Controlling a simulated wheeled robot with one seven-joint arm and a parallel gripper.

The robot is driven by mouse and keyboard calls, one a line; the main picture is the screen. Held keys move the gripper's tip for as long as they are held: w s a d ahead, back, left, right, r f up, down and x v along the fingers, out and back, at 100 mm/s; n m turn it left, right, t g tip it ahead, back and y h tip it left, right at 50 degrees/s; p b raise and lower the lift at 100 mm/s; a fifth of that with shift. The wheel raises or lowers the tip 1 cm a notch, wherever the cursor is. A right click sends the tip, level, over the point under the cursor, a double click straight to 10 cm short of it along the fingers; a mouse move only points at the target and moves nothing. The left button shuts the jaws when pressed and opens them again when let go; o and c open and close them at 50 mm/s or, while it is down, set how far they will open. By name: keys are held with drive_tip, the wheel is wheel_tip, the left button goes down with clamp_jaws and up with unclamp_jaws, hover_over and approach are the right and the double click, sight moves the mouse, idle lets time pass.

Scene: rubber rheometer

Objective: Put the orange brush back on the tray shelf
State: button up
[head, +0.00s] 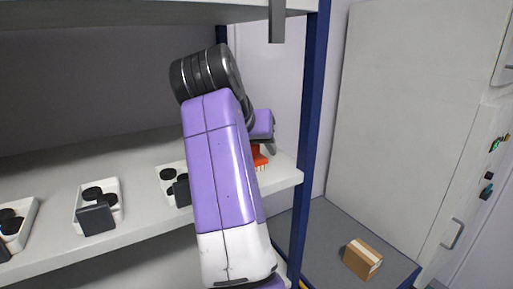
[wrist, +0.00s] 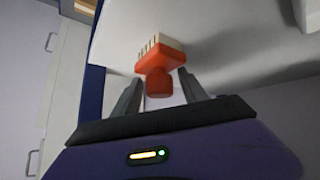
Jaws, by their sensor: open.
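The orange brush (wrist: 158,72) with pale bristles is at the white tray shelf (wrist: 215,35) in the wrist view, with its handle toward my gripper. My gripper (wrist: 162,80) is open, with one finger on each side of the brush handle; I see gaps between the fingers and the handle. In the head view the brush (head: 260,158) shows only in part, near the right end of the shelf (head: 285,171). My arm hides much of it and of the gripper there.
White trays (head: 111,186) with black round pieces stand along the shelf to the left. A dark blue post (head: 309,110) rises close to the shelf's right end. A cardboard box (head: 362,258) lies on a lower grey surface at right. An upper shelf (head: 130,12) hangs above.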

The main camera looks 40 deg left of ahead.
drive_tip(key=b+v, duration=0.4)
drive_tip(key=v, duration=0.8)
drive_tip(key=shift+w, duration=0.1)
drive_tip(key=shift+f, duration=0.1)
